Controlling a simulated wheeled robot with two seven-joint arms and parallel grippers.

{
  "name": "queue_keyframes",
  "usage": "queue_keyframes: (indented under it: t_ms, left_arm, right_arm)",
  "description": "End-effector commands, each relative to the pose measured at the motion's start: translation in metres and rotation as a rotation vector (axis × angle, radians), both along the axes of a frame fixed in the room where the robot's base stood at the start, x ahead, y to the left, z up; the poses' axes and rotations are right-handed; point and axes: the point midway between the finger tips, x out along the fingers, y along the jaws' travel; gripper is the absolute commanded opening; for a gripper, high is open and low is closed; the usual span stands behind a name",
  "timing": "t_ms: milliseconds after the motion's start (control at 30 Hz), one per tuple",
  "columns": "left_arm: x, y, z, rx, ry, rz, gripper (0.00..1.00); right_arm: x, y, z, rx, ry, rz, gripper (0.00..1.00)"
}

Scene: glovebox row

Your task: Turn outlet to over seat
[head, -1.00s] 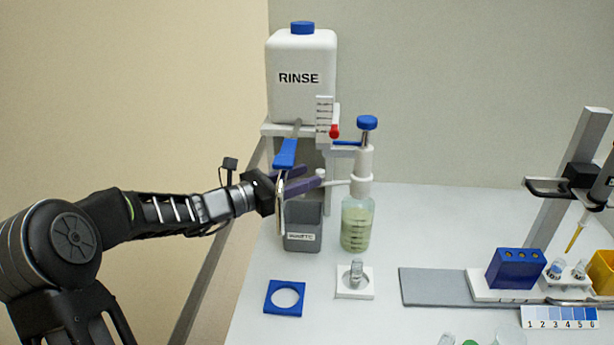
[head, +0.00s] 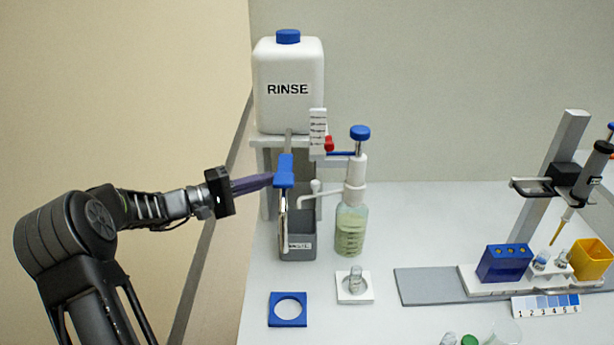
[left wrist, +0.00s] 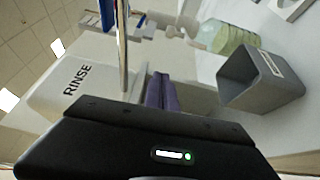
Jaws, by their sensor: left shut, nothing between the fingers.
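A pump dispenser with a blue knob (head: 359,133) stands on a bottle of pale green liquid (head: 350,232). Its white outlet (head: 318,188) points left, towards the grey waste box (head: 297,247). A white square seat (head: 366,297) in front of the bottle holds a small clear vial (head: 355,277). My left gripper (head: 270,181) is shut and empty, left of the outlet and apart from it. Its purple fingers end by the blue tap lever, and I cannot tell whether they touch. The fingers also show in the left wrist view (left wrist: 160,92). My right gripper is not in view.
The RINSE tank (head: 289,105) stands behind on a grey stand, with a blue tap lever (head: 285,170) and metal spout (head: 284,222). A blue ring plate (head: 288,321) lies in front. A blue tube block (head: 504,263) and pipette stand (head: 560,165) are at right.

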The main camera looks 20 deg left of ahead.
Motion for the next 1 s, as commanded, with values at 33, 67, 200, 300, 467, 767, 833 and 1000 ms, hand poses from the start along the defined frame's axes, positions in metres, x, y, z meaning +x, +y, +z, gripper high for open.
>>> queue_keyframes:
  t_ms: [33,67,200,300,467,767,833,1000]
  left_arm:
    - [-0.001,-0.001,0.001,0.03,-0.028,-0.003,0.0]
    - [-0.001,-0.001,0.001,0.044,-0.04,-0.004,0.0]
    - [-0.001,-0.001,0.001,0.065,-0.058,-0.003,0.0]
    - [-0.001,-0.002,0.001,0.064,-0.056,-0.003,0.0]
    - [0.0,-0.002,0.001,0.062,-0.055,-0.003,0.0]
    - [0.019,-0.019,0.004,0.06,-0.056,-0.007,0.0]
    - [0.029,-0.027,0.004,0.059,-0.056,-0.007,0.0]
    - [0.055,-0.048,0.005,0.059,-0.056,-0.007,0.0]
  right_arm:
    - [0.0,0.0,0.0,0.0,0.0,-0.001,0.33]
    - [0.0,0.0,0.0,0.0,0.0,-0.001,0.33]
    - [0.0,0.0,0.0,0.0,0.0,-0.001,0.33]
    - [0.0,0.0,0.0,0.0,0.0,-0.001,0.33]
    - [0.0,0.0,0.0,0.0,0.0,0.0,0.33]
    - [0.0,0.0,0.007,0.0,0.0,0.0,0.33]
    - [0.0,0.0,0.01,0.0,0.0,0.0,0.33]
    - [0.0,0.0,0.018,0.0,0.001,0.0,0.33]
